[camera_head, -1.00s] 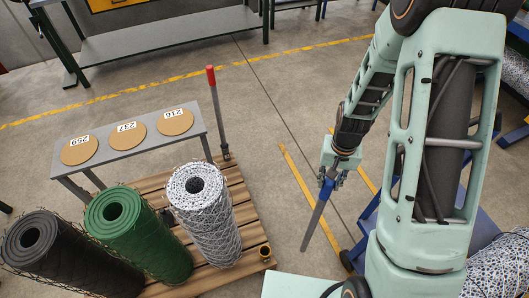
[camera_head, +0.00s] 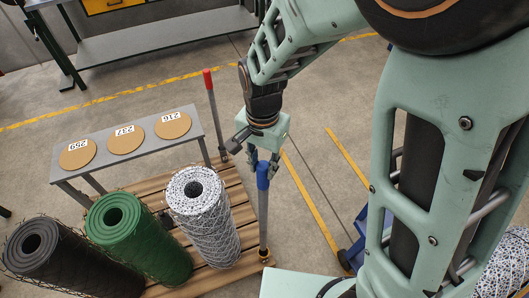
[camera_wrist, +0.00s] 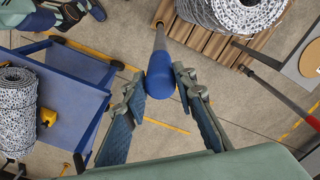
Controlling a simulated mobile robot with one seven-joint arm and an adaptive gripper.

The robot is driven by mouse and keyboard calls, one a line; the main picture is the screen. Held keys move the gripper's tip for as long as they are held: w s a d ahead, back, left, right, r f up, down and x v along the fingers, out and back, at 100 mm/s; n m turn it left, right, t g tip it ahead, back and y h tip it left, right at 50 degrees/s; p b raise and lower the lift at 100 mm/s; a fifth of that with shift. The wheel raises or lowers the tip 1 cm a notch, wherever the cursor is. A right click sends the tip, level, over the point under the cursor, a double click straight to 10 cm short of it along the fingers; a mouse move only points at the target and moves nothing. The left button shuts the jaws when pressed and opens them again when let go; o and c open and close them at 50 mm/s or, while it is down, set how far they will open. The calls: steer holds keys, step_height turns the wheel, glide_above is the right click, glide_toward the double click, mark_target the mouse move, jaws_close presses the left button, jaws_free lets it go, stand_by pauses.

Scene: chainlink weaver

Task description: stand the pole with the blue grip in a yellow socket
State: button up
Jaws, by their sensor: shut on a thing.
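The pole with the blue grip (camera_head: 262,176) hangs nearly upright from my gripper (camera_head: 262,160), its grey shaft pointing down. In the wrist view the blue grip (camera_wrist: 160,76) is between the two fingers of my gripper (camera_wrist: 163,85). The pole's lower end meets a yellow socket (camera_head: 265,257) at the pallet's near right corner.
A pole with a red grip (camera_head: 208,82) stands at the pallet's back right corner. White (camera_head: 205,220), green (camera_head: 135,245) and black (camera_head: 65,260) mesh rolls are on the wooden pallet (camera_head: 242,215). A grey bench (camera_head: 197,130) stands behind. A blue cart (camera_wrist: 75,90) is nearby.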

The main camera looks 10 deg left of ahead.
mark_target(263, 179)
steer(key=shift+a+f+b, duration=0.1)
steer(key=shift+f+b, duration=6.65)
steer(key=shift+f, duration=2.5)
steer(key=o, duration=1.1)
step_height(263, 179, up, 12)
